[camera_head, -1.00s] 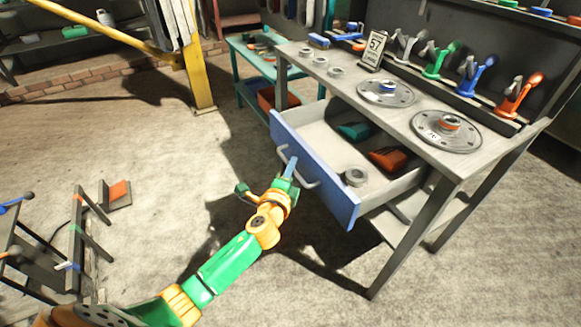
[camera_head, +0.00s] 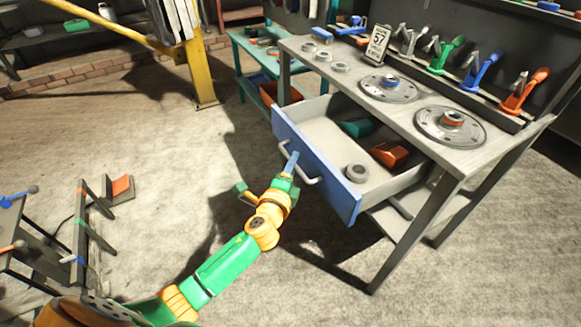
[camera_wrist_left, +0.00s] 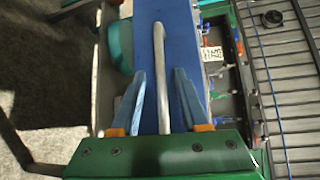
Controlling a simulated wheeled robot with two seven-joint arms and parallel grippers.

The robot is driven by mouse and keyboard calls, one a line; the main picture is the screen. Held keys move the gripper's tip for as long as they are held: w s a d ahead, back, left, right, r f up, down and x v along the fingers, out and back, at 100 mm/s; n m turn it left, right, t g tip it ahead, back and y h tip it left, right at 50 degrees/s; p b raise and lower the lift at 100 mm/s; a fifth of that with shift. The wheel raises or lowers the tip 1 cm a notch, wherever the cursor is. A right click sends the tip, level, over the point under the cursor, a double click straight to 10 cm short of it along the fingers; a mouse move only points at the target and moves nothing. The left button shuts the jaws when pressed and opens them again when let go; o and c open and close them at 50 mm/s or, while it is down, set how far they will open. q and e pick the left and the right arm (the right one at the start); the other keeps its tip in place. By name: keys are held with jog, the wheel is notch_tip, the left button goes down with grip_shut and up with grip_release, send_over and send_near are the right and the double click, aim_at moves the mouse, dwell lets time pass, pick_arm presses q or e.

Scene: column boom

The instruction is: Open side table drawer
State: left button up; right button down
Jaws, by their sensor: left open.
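The side table's drawer (camera_head: 318,168) has a blue front and stands pulled out, with a grey ring, a dark green item and an orange item inside. Its pale bar handle (camera_head: 300,168) runs along the front and also shows in the left wrist view (camera_wrist_left: 160,75). My left gripper (camera_head: 291,160) is at the handle. In the left wrist view its two blue fingers (camera_wrist_left: 158,105) are apart, with the handle bar between them. Whether a finger touches the bar cannot be told. My right gripper is not in view.
The grey side table (camera_head: 410,95) carries two round discs, several rings and a sign. A teal shelf (camera_head: 250,70) and a yellow post (camera_head: 198,70) stand behind. A dark rack (camera_head: 85,225) is at the left. The floor before the drawer is clear.

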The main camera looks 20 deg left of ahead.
pick_arm(q)
jog(key=s, duration=0.3)
jog(key=s+r, duration=0.1)
jog(key=s, duration=0.1)
jog(key=shift+s+d, duration=0.3)
jog(key=shift+d, duration=0.1)
jog(key=s+a+f+n+g+h+p, duration=0.1)
jog(key=s+f+n+g+p, duration=0.35)
jog(key=s+f, duration=0.5)
jog(key=s+f+n+g+p, duration=0.3)
jog(key=s+f+g, duration=0.25)
jog(key=f, duration=0.65)
jog(key=s+f+n+g+p, duration=0.1)
jog(key=s+f+n+g, duration=0.1)
jog(key=s, duration=0.9)
jog(key=s+d+f+n+g+h+p, duration=0.1)
jog(key=s+f+n, duration=0.4)
jog(key=s, duration=0.7)
jog(key=shift+s+d+n+g+p, duration=0.3)
jog(key=shift+n+g+p, duration=0.3)
jog(key=shift+g, duration=0.5)
